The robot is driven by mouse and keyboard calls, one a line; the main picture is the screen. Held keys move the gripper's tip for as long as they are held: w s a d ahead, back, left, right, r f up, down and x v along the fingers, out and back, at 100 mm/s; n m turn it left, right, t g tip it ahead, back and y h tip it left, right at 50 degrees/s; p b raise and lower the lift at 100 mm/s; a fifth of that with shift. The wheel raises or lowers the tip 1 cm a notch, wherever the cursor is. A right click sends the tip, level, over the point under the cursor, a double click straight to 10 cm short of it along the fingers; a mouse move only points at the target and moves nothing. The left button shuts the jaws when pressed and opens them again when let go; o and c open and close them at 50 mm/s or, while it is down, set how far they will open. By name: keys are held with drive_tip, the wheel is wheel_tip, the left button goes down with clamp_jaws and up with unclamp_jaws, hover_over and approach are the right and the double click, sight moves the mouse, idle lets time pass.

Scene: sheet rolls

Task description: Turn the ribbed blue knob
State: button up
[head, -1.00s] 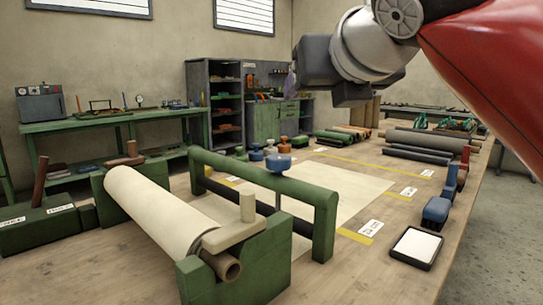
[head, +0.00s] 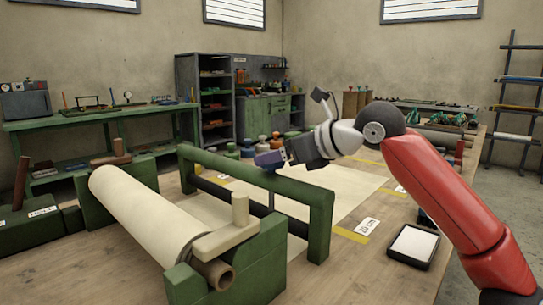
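The blue knob sits on top of the green bar frame (head: 292,190) that stands across the bench behind the cream sheet roll (head: 140,208). My gripper (head: 268,158) reaches in from the right, low over the bar, with its fingers at the knob's place. The fingers cover nearly all of the knob, so its ribs do not show. I cannot tell whether the fingers touch it or how far apart they are.
Several small coloured pieces, one blue (head: 247,149), stand on the bench behind the bar. A pale sheet (head: 338,195) lies under it. A black-rimmed pad (head: 413,243) lies front right. A green side bench (head: 90,120) and a grey shelf (head: 213,100) stand by the wall.

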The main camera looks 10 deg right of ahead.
drive_tip(key=shift+x, duration=1.1)
drive_tip(key=c, duration=1)
drive_tip(key=shift+m+h, duration=0.3)
